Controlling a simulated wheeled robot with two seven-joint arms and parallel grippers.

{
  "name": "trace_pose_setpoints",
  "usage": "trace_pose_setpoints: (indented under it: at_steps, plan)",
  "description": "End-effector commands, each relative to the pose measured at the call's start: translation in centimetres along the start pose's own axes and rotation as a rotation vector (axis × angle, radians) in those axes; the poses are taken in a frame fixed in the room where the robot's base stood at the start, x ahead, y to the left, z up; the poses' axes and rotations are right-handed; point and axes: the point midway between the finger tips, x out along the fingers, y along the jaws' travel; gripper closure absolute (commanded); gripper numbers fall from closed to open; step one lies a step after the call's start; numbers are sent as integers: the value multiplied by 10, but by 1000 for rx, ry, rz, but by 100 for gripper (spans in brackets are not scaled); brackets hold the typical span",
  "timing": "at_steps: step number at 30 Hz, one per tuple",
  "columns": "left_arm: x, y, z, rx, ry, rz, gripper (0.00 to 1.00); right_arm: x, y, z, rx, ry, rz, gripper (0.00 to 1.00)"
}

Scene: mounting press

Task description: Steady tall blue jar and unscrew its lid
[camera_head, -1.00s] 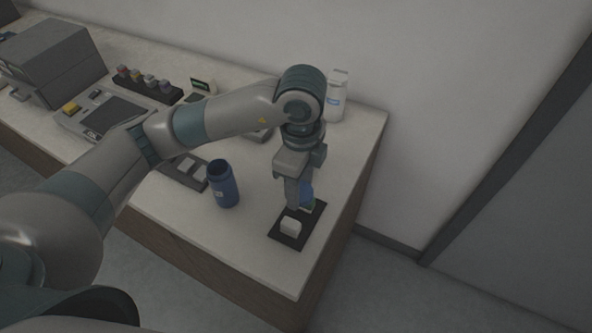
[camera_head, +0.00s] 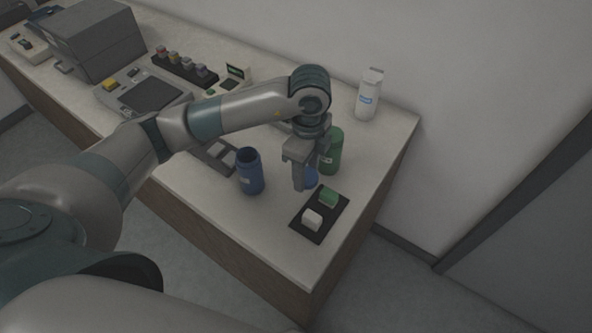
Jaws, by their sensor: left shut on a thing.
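The tall blue jar (camera_head: 250,173) stands upright on the bench with its dark mouth open and no lid on it. My left gripper (camera_head: 304,184) points down to the right of the jar, apart from it. It is shut on a round blue piece that looks like the blue lid (camera_head: 311,178), partly hidden by the fingers. I cannot tell whether the lid touches the bench. My right gripper is not in view.
A black mat (camera_head: 297,225) at the front right holds a green piece (camera_head: 328,197) and a white piece (camera_head: 312,219). A green jar (camera_head: 331,152) stands behind my gripper. A white bottle (camera_head: 368,95) stands farther back. Machines fill the bench's left.

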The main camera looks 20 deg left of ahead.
Motion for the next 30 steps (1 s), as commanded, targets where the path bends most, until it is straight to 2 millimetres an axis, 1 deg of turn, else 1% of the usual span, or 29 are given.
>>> trace_pose_setpoints:
  at_steps: [1,3,6,9,13,23,26,30]
  plan:
    - [2,-4,10,-6,-3,2,82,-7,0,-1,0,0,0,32]
    - [10,-9,21,-5,-3,4,82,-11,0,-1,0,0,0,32]
    - [19,-16,34,-2,-2,2,82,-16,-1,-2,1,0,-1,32]
    - [26,-20,41,0,-1,1,82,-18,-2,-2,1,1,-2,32]
    - [29,-22,44,1,1,0,82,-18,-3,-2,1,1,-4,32]
    - [31,-21,44,1,0,1,82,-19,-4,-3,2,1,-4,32]
    - [38,-21,44,0,1,2,82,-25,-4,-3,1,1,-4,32]
    - [54,-21,44,-1,0,3,82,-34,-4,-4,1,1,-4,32]
